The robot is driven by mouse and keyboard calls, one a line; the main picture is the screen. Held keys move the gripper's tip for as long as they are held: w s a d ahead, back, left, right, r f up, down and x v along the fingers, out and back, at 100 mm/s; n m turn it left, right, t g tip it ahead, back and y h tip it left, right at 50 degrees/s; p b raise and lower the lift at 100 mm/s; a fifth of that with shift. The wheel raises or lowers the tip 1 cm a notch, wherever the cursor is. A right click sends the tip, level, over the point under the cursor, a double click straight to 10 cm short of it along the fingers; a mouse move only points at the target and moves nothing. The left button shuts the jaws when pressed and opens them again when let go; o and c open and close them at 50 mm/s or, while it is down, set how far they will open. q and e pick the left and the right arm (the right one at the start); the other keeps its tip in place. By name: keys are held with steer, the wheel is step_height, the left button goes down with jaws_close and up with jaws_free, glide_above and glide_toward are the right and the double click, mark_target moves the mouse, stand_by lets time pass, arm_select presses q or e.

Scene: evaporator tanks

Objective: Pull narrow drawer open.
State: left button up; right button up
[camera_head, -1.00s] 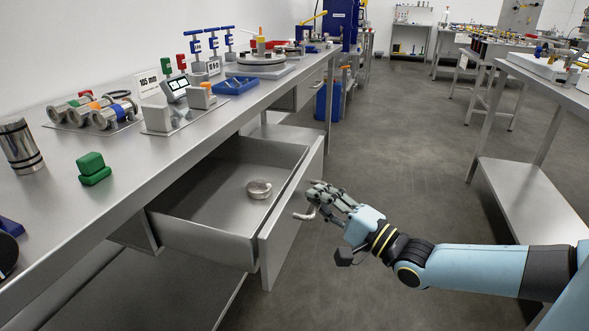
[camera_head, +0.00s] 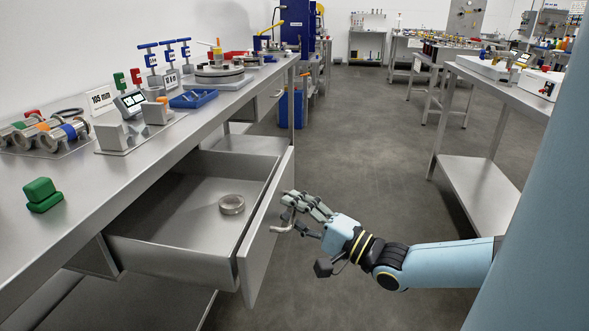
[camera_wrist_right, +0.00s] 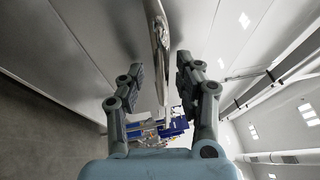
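The metal drawer (camera_head: 266,228) under the left workbench stands well open, its front panel pulled out into the aisle. Its curved bar handle (camera_head: 281,230) sticks out from the front and also shows in the right wrist view (camera_wrist_right: 160,45). My right gripper (camera_head: 290,205) is at the handle, partly covering it. In the wrist view the two fingers (camera_wrist_right: 158,82) are apart, one on each side of the handle, with gaps visible. A metal ring (camera_head: 232,204) lies inside the drawer. My left gripper is not in view.
The workbench top (camera_head: 100,190) carries green blocks (camera_head: 42,195), clamped pipe fittings (camera_head: 45,134) and a blue tray (camera_head: 193,98). Another bench (camera_head: 500,90) with a low shelf stands on the right. The grey floor between the benches is clear.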

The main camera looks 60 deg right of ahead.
steer(key=s+f, duration=0.2)
steer(key=s, duration=1)
steer(key=shift+w, duration=0.1)
